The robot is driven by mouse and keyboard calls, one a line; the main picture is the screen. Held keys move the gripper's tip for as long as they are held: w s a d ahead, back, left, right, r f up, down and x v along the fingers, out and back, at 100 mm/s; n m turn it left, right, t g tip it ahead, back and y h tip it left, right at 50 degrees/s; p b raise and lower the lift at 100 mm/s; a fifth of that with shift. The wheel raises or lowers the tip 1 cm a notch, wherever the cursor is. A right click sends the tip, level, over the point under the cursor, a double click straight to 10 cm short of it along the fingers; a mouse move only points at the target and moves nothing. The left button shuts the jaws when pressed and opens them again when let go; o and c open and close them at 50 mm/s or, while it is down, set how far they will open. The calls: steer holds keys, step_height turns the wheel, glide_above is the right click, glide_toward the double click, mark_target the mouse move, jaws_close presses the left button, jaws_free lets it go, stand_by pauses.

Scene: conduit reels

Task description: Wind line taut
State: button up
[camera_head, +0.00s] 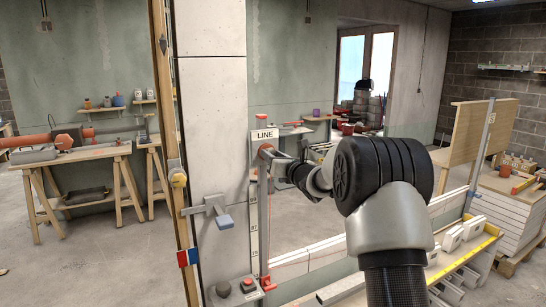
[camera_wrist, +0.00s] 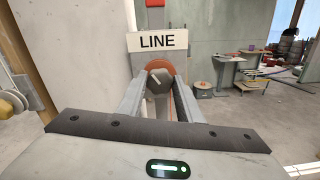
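A white sign reading LINE (camera_wrist: 157,41) is fixed above an orange reel (camera_wrist: 160,66) on a grey post. The sign (camera_head: 264,134) and reel (camera_head: 266,148) also show in the head view, beside the pale wall column. A small grey crank handle (camera_wrist: 158,80) stands out in front of the reel. My gripper (camera_wrist: 160,82) reaches toward the reel from the right in the head view (camera_head: 278,158). Its two fingers stand apart, one on each side of the handle, with small gaps visible. A thin orange line hangs below the reel; whether it is taut I cannot tell.
A grey lever with a blue pad (camera_head: 217,212) juts from the column. Red and dark knobs (camera_head: 248,285) sit low near the post's foot. A low pale block wall (camera_head: 310,255) runs right toward a yellow level (camera_head: 462,262). A workbench (camera_head: 75,157) stands left, with open floor before it.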

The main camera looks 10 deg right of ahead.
steer(key=shift+c, duration=0.9)
steer(key=shift+m+b, duration=0.3)
steer(key=shift+b, duration=0.05)
steer(key=shift+f+n+y+p, duration=0.15)
steer(key=shift+n+p, duration=1.9)
steer(key=shift+n, duration=6.65)
steer(key=shift+f+n+y+p, duration=0.15)
steer(key=shift+n+p, duration=1.85)
steer(key=shift+n, duration=6.7)
